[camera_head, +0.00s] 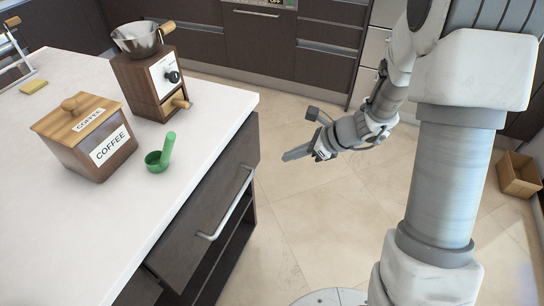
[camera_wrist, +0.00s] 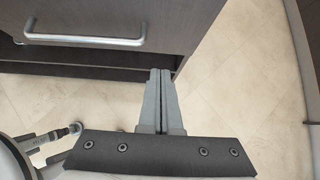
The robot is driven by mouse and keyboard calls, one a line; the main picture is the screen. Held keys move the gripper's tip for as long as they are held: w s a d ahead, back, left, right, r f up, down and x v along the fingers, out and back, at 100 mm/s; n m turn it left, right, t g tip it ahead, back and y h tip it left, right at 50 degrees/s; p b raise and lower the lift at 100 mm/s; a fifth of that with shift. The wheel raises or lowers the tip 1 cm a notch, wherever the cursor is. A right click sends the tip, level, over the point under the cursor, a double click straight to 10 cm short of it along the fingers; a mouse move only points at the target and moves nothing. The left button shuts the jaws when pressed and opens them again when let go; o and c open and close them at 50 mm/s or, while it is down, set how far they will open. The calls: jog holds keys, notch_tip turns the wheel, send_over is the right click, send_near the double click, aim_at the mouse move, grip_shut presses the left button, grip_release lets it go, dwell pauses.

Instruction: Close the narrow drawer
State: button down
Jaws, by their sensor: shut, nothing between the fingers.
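The narrow drawer (camera_head: 205,210) has a dark wood-grain front with a silver bar handle (camera_head: 235,205), under the white island's edge in the head view. In the wrist view its front (camera_wrist: 165,25) fills the top, with the handle (camera_wrist: 85,40) at upper left. Its lower right corner lies near my fingertips. I cannot tell how far it stands out. My gripper (camera_head: 286,156) is shut and empty, out over the floor to the right of the island in the head view. In the wrist view its fingers (camera_wrist: 160,72) overlap the drawer's lower edge; contact is unclear.
The island top (camera_head: 215,105) carries a wooden coffee box (camera_head: 70,152), a green scoop (camera_head: 160,158) and a coffee grinder (camera_head: 135,85). Clear tiled floor (camera_head: 310,215) lies right of the island. Dark cabinets (camera_head: 255,45) line the back. A small wooden crate (camera_head: 515,180) sits at right.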

aim_at(246, 152)
jog(key=b+x, duration=0.1)
jog(key=x, duration=0.3)
jog(key=a+r+b+x, duration=0.1)
jog(key=x, duration=0.3)
jog(key=a+r+x, duration=0.1)
jog(key=x, duration=0.2)
jog(key=shift+w+a+f+b, duration=0.25)
jog(key=shift+w+f+b, duration=0.05)
jog(key=shift+w+b, duration=0.1)
jog(key=a, duration=0.1)
jog(key=w+a, duration=0.1)
jog(key=a, duration=0.1)
jog(key=w+a, duration=0.1)
jog(key=shift+a, duration=0.25)
jog(key=shift+a+r, duration=0.1)
jog(key=shift+a, duration=0.15)
